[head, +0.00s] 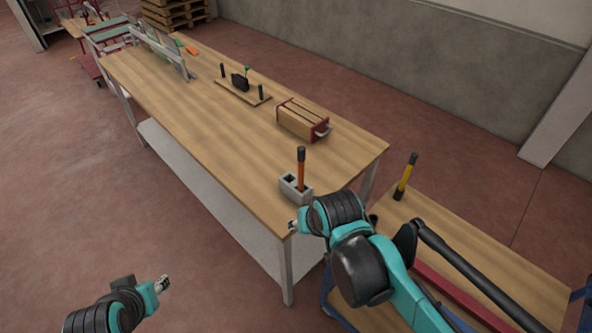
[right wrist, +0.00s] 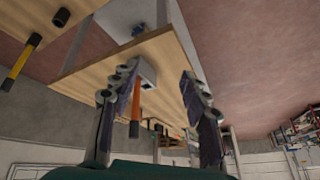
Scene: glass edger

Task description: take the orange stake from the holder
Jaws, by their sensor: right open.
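The orange stake (head: 301,170), with a black top, stands upright in the grey block holder (head: 296,193) at the near end of the long wooden table. My right gripper (head: 294,226) is just in front of the holder, beside the table corner. In the right wrist view the right gripper (right wrist: 158,78) is open and empty. There the orange stake (right wrist: 134,116) and the holder (right wrist: 147,74) appear between its spread fingers, nearer the left one; I cannot tell the distance. My left gripper (head: 163,283) hangs over the floor, away from the table; its jaws are too small to judge.
A yellow stake (head: 406,176) with black ends stands at the wooden cart (head: 485,245) on the right. A wood-and-red box (head: 303,119) and a board with black pegs (head: 243,91) sit farther along the table (head: 205,118). Floor on the left is clear.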

